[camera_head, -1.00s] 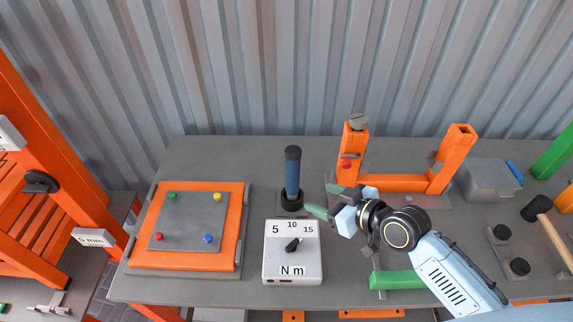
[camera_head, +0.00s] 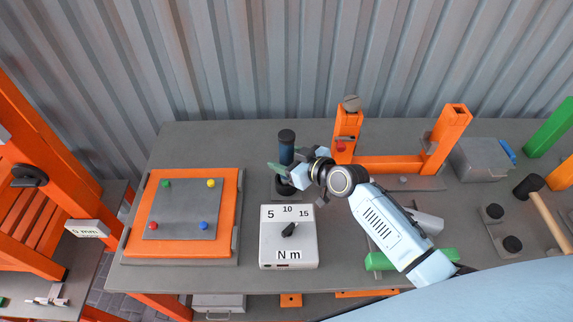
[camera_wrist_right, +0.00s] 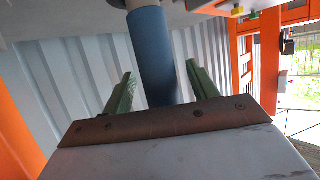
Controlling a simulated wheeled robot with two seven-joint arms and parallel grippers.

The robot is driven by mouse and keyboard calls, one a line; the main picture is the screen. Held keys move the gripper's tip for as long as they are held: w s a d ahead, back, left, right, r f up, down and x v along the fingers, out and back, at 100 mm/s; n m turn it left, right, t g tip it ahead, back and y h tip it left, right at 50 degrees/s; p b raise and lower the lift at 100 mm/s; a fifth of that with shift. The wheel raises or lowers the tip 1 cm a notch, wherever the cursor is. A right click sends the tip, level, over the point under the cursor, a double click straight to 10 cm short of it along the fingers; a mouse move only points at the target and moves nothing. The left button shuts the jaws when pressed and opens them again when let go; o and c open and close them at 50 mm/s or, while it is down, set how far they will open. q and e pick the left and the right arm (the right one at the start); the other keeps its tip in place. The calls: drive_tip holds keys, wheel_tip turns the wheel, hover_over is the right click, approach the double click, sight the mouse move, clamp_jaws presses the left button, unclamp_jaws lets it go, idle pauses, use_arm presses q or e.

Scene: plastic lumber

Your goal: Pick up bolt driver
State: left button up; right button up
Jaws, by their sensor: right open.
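The bolt driver (camera_head: 287,148) stands upright at the back middle of the table, a blue cylinder with a black top and a black base. My right gripper (camera_head: 279,168) is at its shaft, in front of its lower half and partly hiding it. In the right wrist view the blue shaft (camera_wrist_right: 154,50) rises between the two green fingers of my right gripper (camera_wrist_right: 160,90). The fingers are open, with a visible gap on each side of the shaft. My left gripper is not in view.
A torque setting box (camera_head: 289,240) marked 5, 10, 15 N m stands just in front of the driver. An orange board (camera_head: 237,190) with coloured bolts lies to the left. An orange U-shaped frame (camera_head: 390,163) stands to the right, near my right arm.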

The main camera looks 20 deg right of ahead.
drive_tip(key=shift+x, duration=1)
drive_tip(key=shift+r, duration=0.1)
clamp_jaws()
